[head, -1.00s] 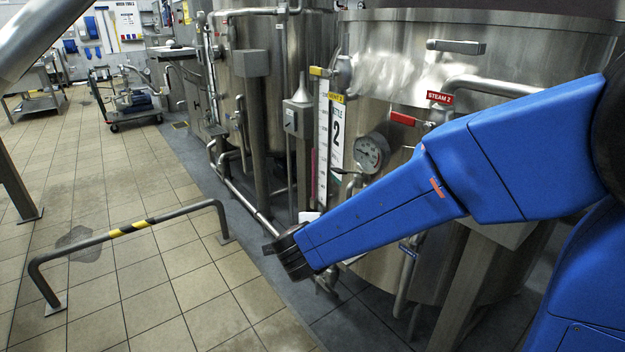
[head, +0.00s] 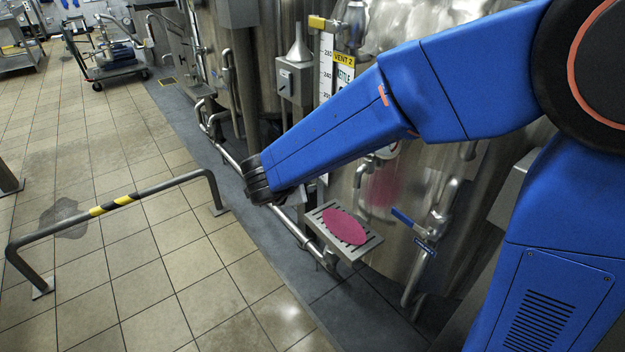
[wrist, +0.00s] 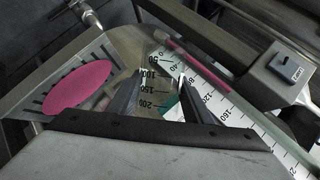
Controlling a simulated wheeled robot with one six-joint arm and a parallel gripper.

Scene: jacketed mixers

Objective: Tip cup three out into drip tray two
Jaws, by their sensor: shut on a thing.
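My gripper (wrist: 154,80) is shut on a clear cup (wrist: 151,92) with black volume marks, which shows between the two dark fingers in the wrist view. A small teal patch shows beside the marks. The cup's number, fill and tilt cannot be made out. In the head view my gripper (head: 258,180) is a dark end on the blue arm, and the cup is hidden. A slotted metal drip tray (head: 352,256) sits low by the kettle to the right of my gripper. A flat pink patch (head: 345,227) lies on it; both tray (wrist: 103,48) and patch (wrist: 76,88) show left of the fingers in the wrist view.
The kettle marked Vent 2 (head: 375,50) stands behind the arm, with a level scale (head: 327,68) and a blue-handled valve (head: 410,220). A steel pipe (head: 285,220) runs low beside the tray. A striped floor rail (head: 120,202) stands left on open tiles.

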